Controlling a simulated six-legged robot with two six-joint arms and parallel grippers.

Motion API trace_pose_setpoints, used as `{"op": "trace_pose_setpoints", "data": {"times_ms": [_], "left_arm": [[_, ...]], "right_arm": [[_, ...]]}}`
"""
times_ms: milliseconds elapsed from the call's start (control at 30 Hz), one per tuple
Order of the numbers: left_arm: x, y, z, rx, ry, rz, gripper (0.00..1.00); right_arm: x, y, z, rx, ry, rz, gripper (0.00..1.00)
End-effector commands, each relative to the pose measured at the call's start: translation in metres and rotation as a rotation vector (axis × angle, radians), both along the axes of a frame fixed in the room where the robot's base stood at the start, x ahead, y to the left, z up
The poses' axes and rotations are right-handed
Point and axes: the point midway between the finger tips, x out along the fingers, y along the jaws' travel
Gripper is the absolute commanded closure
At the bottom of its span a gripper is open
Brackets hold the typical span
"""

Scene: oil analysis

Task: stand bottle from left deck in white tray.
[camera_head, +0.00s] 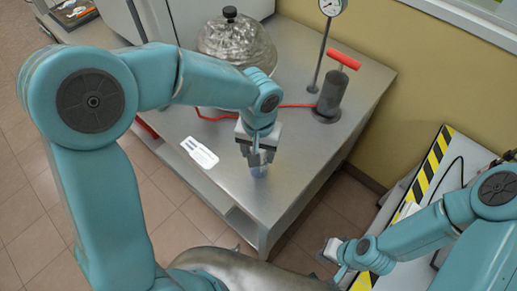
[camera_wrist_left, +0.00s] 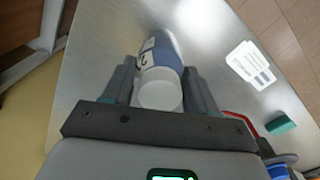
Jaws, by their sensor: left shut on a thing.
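A small bottle with a white cap (camera_wrist_left: 160,92) and a blue-and-white label sits between the fingers of my left gripper (camera_wrist_left: 160,88) in the left wrist view. In the head view, my left gripper (camera_head: 259,157) points down over the grey metal deck (camera_head: 225,170), with the bluish bottle (camera_head: 260,171) showing just below its fingers. I cannot tell whether the bottle's base touches the deck. My right gripper (camera_head: 333,250) is at the lower right, away from the bottle, its finger gap unclear. I cannot make out a white tray for certain.
On the deck are a crumpled silvery dome (camera_head: 236,42), a dark pump with a red handle (camera_head: 332,92), a gauge on a stand (camera_head: 331,8), a red hose (camera_head: 295,105) and a white label card (camera_head: 199,152). A yellow-black striped edge (camera_head: 431,165) lies at right.

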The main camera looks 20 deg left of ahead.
Motion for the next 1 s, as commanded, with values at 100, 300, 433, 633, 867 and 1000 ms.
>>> {"op": "trace_pose_setpoints", "data": {"times_ms": [100, 300, 433, 633, 867, 1000], "left_arm": [[0.0, 0.0, 0.0, 0.0, -0.001, 0.0, 0.98], [0.0, 0.0, -0.003, 0.0, 0.0, 0.0, 0.17], [0.0, 0.0, -0.003, 0.0, 0.0, 0.0, 0.17], [0.0, 0.0, 0.001, 0.0, 0.0, 0.0, 0.17], [0.001, 0.0, 0.039, -0.002, -0.006, 0.0, 0.17], [0.001, 0.0, 0.073, -0.002, -0.005, 0.0, 0.17]], "right_arm": [[0.0, 0.0, -0.001, 0.0, 0.0, 0.0, 1.0], [0.0, 0.0, -0.003, 0.0, 0.0, 0.0, 1.0], [0.0, 0.0, -0.003, 0.0, 0.0, 0.0, 1.0], [0.0, 0.0, 0.0, 0.0, 0.0, 0.0, 1.0], [0.0, 0.0, 0.002, 0.0, 0.0, 0.0, 1.0], [0.0, 0.0, 0.003, 0.0, 0.0, 0.0, 1.0]]}}
